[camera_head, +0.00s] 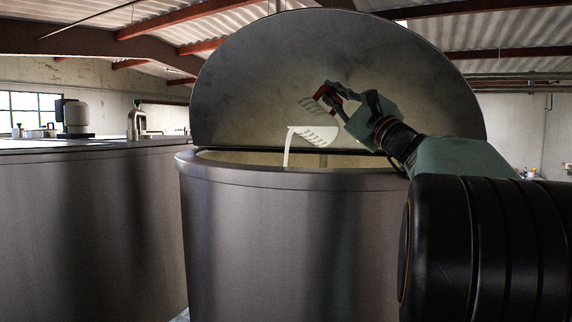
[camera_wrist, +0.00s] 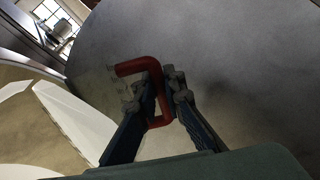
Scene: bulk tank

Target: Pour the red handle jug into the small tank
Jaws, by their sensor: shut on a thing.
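The jug (camera_head: 318,131) is clear with graduation marks and holds white liquid. It is tipped to the left over the open small tank (camera_head: 285,181), and a white stream (camera_head: 287,152) falls from its lip past the tank's rim. My gripper (camera_head: 337,101) is shut on the jug's red handle (camera_head: 325,91), above and right of the liquid. In the wrist view the red handle (camera_wrist: 138,67) sits between my fingers (camera_wrist: 160,97). The jug's clear wall is hard to make out there. The stream's landing spot is hidden by the front wall in the head view.
The tank's round steel lid (camera_head: 290,70) stands raised behind the opening, close behind my gripper. A wider steel tank (camera_head: 85,215) stands to the left, with a metal can (camera_head: 136,122) and other vessels behind its top edge.

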